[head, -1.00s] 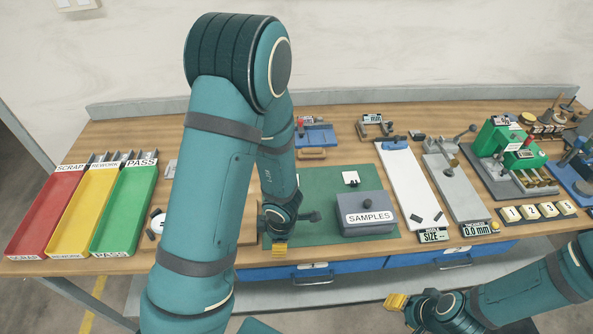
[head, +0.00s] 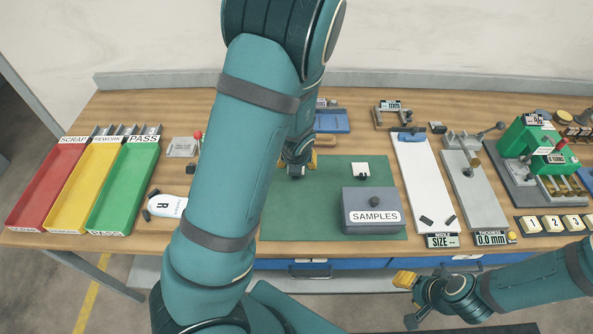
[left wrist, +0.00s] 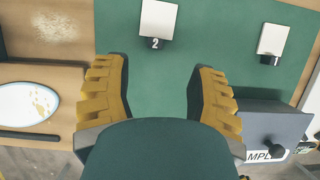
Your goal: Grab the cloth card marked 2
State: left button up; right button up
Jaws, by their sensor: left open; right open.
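The cloth card marked 2 (left wrist: 158,20) is white with a black tab and lies on the green mat (left wrist: 180,50). In the left wrist view it lies beyond my left gripper (left wrist: 160,78), roughly in line with the gap between its fingers. That gripper is open and empty, and apart from the card. In the head view my left gripper (head: 297,165) is over the mat's back left part, and card 2 is hidden, apparently by my arm. A second white card, marked 1 (left wrist: 272,40), lies to the right. My right gripper (head: 408,298) is open and empty in front of the table.
The grey SAMPLES box (head: 372,213) stands on the mat's right front, beside card 1 (head: 360,169). A white insole (head: 167,206) lies left of my left arm. Red, yellow and green trays (head: 123,185) stand at the left. Gauges fill the right side.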

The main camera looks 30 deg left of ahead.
pick_arm(q)
jog(key=x, duration=0.4)
jog(key=shift+s, duration=0.1)
jog(key=shift+s+f+b+x, duration=0.1)
jog(key=shift+s+b+x, duration=0.1)
jog(key=shift+x, duration=0.7)
jog(key=shift+s+f+b+x, duration=0.1)
jog(key=shift+s+b+x, duration=0.1)
jog(key=shift+x, duration=0.7)
jog(key=shift+s+b+x, duration=0.15)
jog(key=shift+s+x, duration=0.05)
jog(key=shift+x, duration=0.7)
jog(key=shift+d, duration=0.1)
jog(key=c, duration=0.9)
